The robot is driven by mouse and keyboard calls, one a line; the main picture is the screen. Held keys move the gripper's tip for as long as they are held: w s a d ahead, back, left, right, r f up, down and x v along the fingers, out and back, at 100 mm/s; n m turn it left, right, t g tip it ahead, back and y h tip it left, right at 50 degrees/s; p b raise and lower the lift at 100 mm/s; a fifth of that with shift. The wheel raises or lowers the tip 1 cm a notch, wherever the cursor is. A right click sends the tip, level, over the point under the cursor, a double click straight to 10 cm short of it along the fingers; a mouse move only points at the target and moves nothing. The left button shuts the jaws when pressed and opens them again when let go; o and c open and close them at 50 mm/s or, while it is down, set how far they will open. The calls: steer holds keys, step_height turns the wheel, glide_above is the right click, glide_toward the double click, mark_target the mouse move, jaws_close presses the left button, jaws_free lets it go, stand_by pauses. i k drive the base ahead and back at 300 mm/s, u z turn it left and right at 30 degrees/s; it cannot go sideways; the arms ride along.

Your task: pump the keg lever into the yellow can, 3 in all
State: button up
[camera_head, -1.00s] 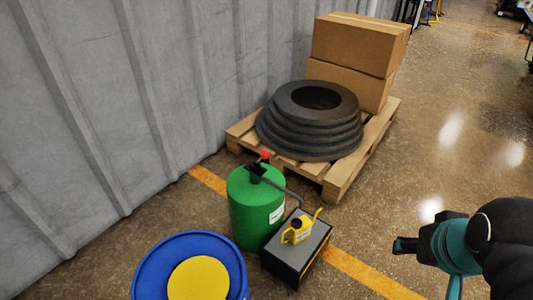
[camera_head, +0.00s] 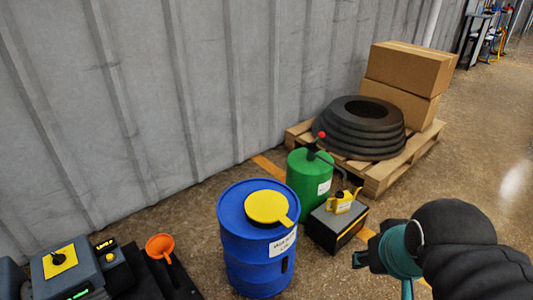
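The green keg (camera_head: 308,180) stands on the floor right of the blue drum. Its lever has a red knob (camera_head: 322,135) on top and stands up from the keg. A dark spout bends from the keg's top toward the yellow can (camera_head: 341,203). The yellow can sits on a dark box (camera_head: 328,228) with a yellow stripe; I cannot tell whether the spout ends over its opening. My gripper (camera_head: 360,258) is at the lower right, apart from the keg and the can. Its fingers are small and dark, so their opening is unclear.
A blue drum (camera_head: 262,262) with a yellow lid stands left of the keg. A pallet (camera_head: 384,177) with stacked tires and boxes (camera_head: 405,75) is behind. An orange funnel (camera_head: 160,246) and a control box (camera_head: 70,270) are lower left. A grey wall (camera_head: 180,90) runs behind.

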mark_target(321, 134)
steer(key=z, duration=0.95)
steer(key=i, duration=1.55)
steer(key=u, duration=1)
steer(key=i, duration=0.3)
steer(key=u, duration=0.3)
